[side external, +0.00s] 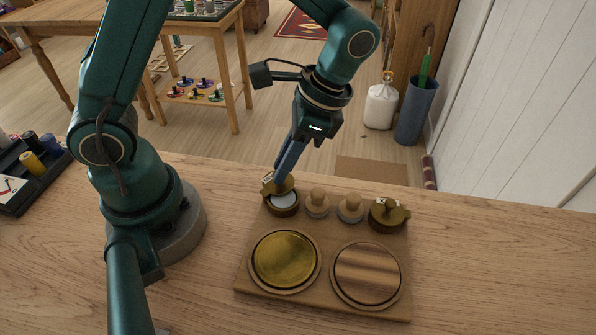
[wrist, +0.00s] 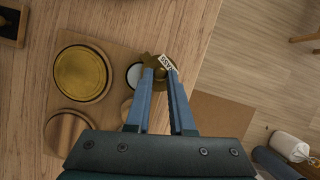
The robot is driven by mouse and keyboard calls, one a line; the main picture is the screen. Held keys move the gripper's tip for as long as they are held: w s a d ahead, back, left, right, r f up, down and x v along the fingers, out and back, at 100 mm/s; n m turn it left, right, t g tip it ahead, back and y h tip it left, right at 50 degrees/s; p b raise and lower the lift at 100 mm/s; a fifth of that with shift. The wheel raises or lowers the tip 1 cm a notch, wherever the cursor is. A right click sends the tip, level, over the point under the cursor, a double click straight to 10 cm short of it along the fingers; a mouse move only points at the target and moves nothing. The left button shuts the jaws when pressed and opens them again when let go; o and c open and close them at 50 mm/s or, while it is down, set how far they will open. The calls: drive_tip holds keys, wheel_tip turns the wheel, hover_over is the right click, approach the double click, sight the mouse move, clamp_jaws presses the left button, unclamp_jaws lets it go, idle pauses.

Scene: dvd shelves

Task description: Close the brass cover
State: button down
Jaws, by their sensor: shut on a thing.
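The brass cover (side external: 284,185) stands raised at the rim of a small round pot (side external: 283,208) at the back left of a wooden board. The pot's white inside (side external: 283,199) is exposed; it also shows in the wrist view (wrist: 134,75). My gripper (side external: 279,172) reaches down to the cover from above and behind the pot, its fingers shut on the cover. In the wrist view the brass cover (wrist: 152,60) and its small white lettered tag (wrist: 167,64) show at the fingertips (wrist: 162,74), which hide part of the cover.
A dark tray (side external: 20,200) lies far left. The tabletop right of the board is clear.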

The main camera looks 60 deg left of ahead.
sight(281, 192)
drive_tip(key=m, duration=0.2)
drive_tip(key=d+m+t, duration=0.1)
drive_tip(key=shift+s+d+m+y, duration=0.1)
drive_tip(key=shift+d+m+y, duration=0.05)
drive_tip(key=shift+m+y, duration=0.25)
drive_tip(key=m, duration=0.1)
drive_tip(key=m+t, duration=0.1)
drive_tip(key=shift+s+d+m+y, duration=0.15)
drive_tip(key=shift+d+m+y, duration=0.15)
drive_tip(key=shift+d+m, duration=0.1)
drive_tip(key=m, duration=0.1)
drive_tip(key=m+t, duration=0.1)
drive_tip(key=m, duration=0.1)
drive_tip(key=s+d+m, duration=0.1)
drive_tip(key=shift+m+t+y, duration=0.3)
drive_tip(key=shift+t, duration=0.1)
drive_tip(key=c, duration=0.8)
unclamp_jaws()
drive_tip(key=shift+s, duration=0.1)
drive_tip(key=v, duration=0.5)
drive_tip(key=shift+r, duration=0.1)
